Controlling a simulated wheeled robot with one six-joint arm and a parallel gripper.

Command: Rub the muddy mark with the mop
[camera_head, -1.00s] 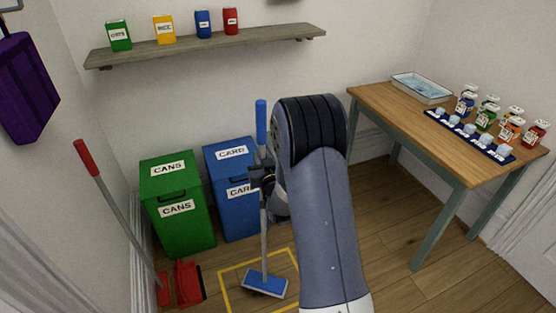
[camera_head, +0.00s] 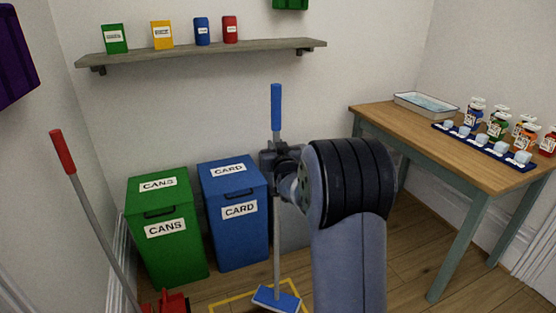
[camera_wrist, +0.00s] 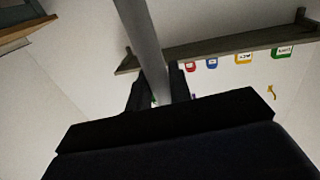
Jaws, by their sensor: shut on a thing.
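The mop has a blue grip (camera_head: 276,108), a grey pole (camera_head: 277,225) and a flat blue head (camera_head: 276,299). It stands nearly upright, with its head low at the floor inside a yellow outline (camera_head: 232,303). My gripper (camera_head: 272,160) is shut around the pole just below the blue grip. In the wrist view the grey pole (camera_wrist: 146,45) passes between the fingers of my gripper (camera_wrist: 157,88). I see no muddy mark; the floor under the mop head is hidden, and the lower frame edge cuts off part of the outlined area.
A green CANS bin (camera_head: 165,230) and a blue CARD bin (camera_head: 235,215) stand left of the mop. A red-handled tool (camera_head: 63,152) leans at the left wall, near a red dustpan (camera_head: 172,302). A wooden table (camera_head: 440,140) with bottles stands right. A shelf (camera_head: 200,50) hangs above.

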